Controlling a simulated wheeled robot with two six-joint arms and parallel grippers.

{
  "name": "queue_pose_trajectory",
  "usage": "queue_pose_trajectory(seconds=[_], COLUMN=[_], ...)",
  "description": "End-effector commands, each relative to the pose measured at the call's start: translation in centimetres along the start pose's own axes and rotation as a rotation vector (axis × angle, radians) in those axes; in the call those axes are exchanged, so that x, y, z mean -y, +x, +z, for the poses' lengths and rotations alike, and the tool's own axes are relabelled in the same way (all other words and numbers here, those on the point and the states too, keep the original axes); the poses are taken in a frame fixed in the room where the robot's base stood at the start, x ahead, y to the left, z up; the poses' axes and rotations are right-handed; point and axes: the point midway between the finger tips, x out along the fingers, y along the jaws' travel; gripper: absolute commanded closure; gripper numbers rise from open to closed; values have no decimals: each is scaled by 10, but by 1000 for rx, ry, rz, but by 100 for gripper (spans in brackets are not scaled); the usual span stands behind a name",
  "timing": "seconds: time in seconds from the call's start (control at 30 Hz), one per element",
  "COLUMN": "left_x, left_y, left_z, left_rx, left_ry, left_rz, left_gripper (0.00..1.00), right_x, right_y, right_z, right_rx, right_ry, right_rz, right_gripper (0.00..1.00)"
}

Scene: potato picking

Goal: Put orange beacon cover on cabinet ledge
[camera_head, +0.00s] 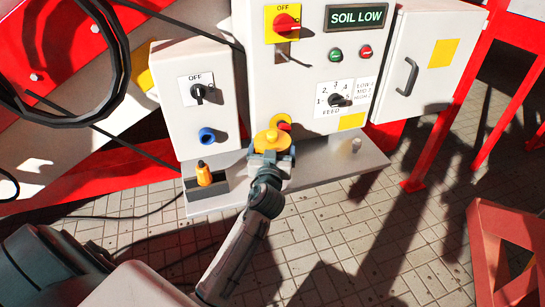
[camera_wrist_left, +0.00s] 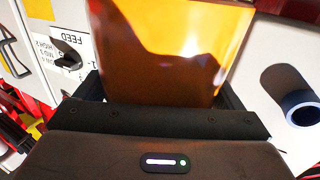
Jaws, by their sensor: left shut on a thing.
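The orange beacon cover (camera_head: 268,138) is in my left gripper (camera_head: 271,155), in front of the lower part of the middle cabinet and over the ledge in the picture. In the left wrist view the cover (camera_wrist_left: 190,40) fills the top middle between the two dark fingers (camera_wrist_left: 160,98), which are shut on it. The cabinet ledge (camera_head: 318,178) is a grey metal shelf below the cabinets. I cannot tell how high the cover is above it, and my gripper and arm hide part of the ledge. My right gripper is not in view.
A small orange-topped object (camera_head: 204,174) stands in a dark holder (camera_head: 207,192) at the ledge's left end. A small metal peg (camera_head: 356,145) stands toward the right. The ledge's right half is mostly bare. A red frame (camera_head: 495,235) stands at the lower right.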

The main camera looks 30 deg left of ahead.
Motion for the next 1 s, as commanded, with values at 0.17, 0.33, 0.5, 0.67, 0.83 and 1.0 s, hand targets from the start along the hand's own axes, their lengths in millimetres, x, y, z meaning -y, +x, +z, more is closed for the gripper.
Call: queue_pose_trajectory(seconds=[0.17,0.33,0.5,0.67,0.83,1.0], left_x=[0,0,0,0,0,0], left_y=[0,0,0,0,0,-9], left_z=[27,29,29,29,29,30], left_rx=[2,1,1,1,1,3], left_ry=[2,-1,0,0,0,-1], left_rz=[0,0,0,0,0,0], left_gripper=[36,36,36,0,0,0], right_x=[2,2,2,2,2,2], right_y=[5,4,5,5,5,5], right_z=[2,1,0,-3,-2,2], right_rx=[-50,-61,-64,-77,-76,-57], right_ry=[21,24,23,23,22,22], right_rz=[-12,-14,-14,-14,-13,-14], right_gripper=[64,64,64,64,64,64])
